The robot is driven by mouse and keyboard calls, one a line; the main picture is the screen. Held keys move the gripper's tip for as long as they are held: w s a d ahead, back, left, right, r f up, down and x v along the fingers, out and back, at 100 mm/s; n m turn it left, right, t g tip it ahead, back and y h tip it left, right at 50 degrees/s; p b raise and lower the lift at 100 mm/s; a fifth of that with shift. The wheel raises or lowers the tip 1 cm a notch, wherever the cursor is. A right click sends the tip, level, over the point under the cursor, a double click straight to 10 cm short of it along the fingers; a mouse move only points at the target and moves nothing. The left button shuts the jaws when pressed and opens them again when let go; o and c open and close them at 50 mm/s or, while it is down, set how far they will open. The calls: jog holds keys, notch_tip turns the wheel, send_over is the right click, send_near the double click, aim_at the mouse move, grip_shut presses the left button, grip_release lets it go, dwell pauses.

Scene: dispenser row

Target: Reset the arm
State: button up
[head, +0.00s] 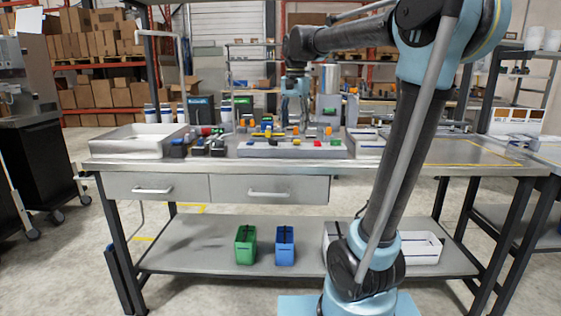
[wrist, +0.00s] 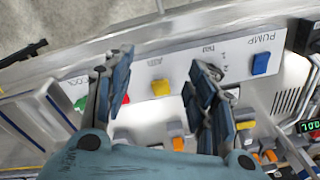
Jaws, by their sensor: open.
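My arm rises at the right of the head view and reaches back over the workbench (head: 400,152). My gripper (head: 293,112) hangs fingers down above the bench items, small in that view. In the wrist view my gripper (wrist: 162,72) has its two fingers spread apart, with nothing seen between them. Below the fingers is a pale panel (wrist: 215,62) with a printed PUMP label. I cannot tell the gap to the panel.
Several orange pieces, such as one orange block (wrist: 178,144), lie near the fingers. A white tray (head: 130,146) stands at the bench's left. A green bin (head: 245,246) and a blue bin (head: 285,246) stand on the lower shelf. The bench's right part is mostly clear.

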jog(key=s+d+f+n, duration=0.2)
jog(key=s+d+f, duration=0.2)
jog(key=s+f, duration=0.4)
jog(key=s+d+f+n+t, duration=0.1)
jog(key=s+d+f+n, duration=0.1)
jog(key=s+d+f, duration=0.3)
jog(key=s+d+f+n, duration=0.2)
jog(key=s+d+f, duration=0.3)
jog(key=s+f, duration=0.7)
notch_tip(320, 180, down, 4)
jog(key=shift+s+d+f+t, duration=0.15)
jog(key=shift+s+d+t, duration=0.1)
jog(key=shift+t, duration=0.15)
jog(key=shift+w+f, duration=0.2)
jog(key=shift+w, duration=0.3)
dwell(2.1)
